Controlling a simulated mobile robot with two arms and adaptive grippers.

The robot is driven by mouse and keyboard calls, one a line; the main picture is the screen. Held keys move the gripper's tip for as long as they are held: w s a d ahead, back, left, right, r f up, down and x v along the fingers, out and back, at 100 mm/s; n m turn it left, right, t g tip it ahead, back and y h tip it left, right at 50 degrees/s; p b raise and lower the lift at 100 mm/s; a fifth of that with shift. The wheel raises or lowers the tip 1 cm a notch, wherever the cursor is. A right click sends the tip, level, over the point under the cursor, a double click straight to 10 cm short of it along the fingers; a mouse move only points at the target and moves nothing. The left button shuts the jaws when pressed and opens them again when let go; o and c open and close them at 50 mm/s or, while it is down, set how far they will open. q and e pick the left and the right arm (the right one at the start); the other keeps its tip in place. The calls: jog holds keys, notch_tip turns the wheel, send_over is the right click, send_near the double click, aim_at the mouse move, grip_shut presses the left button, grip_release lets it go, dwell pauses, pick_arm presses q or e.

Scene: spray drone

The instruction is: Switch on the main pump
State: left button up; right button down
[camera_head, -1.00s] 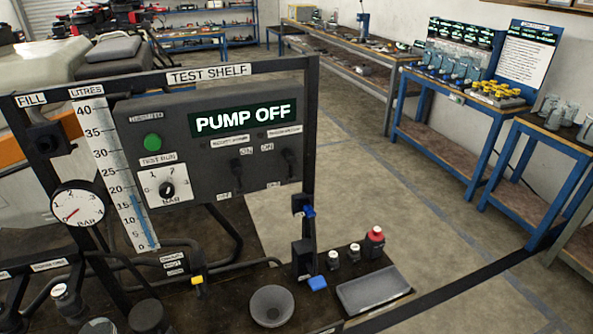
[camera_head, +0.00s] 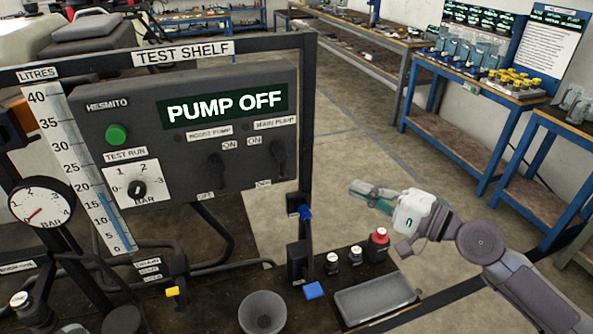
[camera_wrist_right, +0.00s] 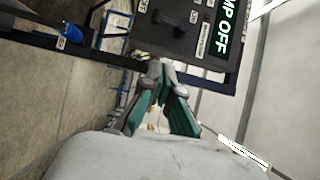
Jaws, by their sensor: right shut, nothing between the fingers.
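The dark grey control panel (camera_head: 190,125) on the test shelf has a display (camera_head: 223,106) reading PUMP OFF. The black main pump switch (camera_head: 279,160) is at the panel's right, under the MAIN PUMP label, with ON above and OFF below. Its lever appears to point down. A similar boost pump switch (camera_head: 217,172) is to its left. My right gripper (camera_head: 354,188) is shut and empty, right of the panel and apart from it. In the right wrist view the shut fingertips (camera_wrist_right: 157,70) show below the panel (camera_wrist_right: 185,52). My left gripper is not in view.
A black frame post (camera_head: 306,120) stands between the panel and my right gripper. Blue-handled valves (camera_head: 313,290), small bottles, a red-capped bottle (camera_head: 378,248) and a grey tray (camera_head: 375,299) are below. Blue workbenches (camera_head: 470,90) line the right. The floor between is clear.

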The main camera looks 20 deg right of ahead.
aim_at(281, 162)
jog(key=s+a+p+x, duration=0.1)
jog(key=a+p+x, duration=0.1)
jog(key=p+x, duration=0.6)
jog(key=x, duration=0.4)
jog(key=shift+a+p, duration=0.35)
jog(key=shift+p, duration=0.05)
jog(key=shift+a+f+m+b, duration=0.15)
jog(key=shift+m+b, duration=0.25)
jog(key=shift+b, duration=0.35)
